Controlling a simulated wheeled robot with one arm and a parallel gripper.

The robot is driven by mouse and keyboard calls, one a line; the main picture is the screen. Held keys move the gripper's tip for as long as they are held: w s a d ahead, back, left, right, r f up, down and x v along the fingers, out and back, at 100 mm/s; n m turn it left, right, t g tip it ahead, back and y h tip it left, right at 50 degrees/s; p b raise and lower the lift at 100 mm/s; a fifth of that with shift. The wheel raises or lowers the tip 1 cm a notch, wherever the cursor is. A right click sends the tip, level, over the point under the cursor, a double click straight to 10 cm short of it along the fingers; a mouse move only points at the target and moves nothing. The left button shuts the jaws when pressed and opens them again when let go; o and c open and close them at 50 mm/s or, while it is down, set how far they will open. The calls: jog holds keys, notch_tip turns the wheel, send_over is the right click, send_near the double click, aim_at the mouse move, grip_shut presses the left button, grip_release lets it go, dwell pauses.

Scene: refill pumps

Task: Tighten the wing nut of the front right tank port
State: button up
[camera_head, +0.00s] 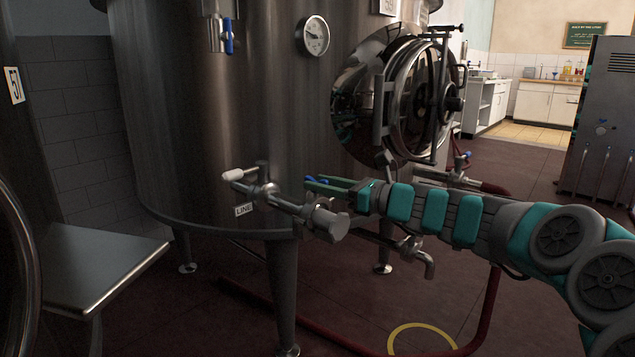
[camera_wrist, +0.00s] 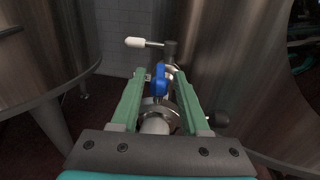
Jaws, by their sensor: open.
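A blue wing nut (camera_wrist: 158,83) sits on the metal clamp (camera_wrist: 157,104) of a tank port, between my fingers in the wrist view. My gripper (camera_wrist: 160,75) is open, with one green finger on each side of the nut. I see no clear contact. In the head view my gripper (camera_head: 318,186) reaches left to the port pipe (camera_head: 285,203) on the steel tank, beside its capped end (camera_head: 330,224). Blue of the wing nut (camera_head: 310,179) shows at the fingertips there, partly hidden by them. A white-handled valve (camera_head: 235,174) is on the same pipe.
The large steel tank (camera_head: 220,120) stands close behind the port, with a round hatch (camera_head: 415,100) above my arm. A "LINE" label (camera_head: 243,210) is below the pipe. A steel table (camera_head: 100,260) is at left. Red hose (camera_head: 488,310) lies on the floor.

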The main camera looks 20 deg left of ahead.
jog(key=shift+x, duration=0.9)
jog(key=shift+r, duration=0.1)
jog(key=shift+c, duration=0.2)
grip_shut()
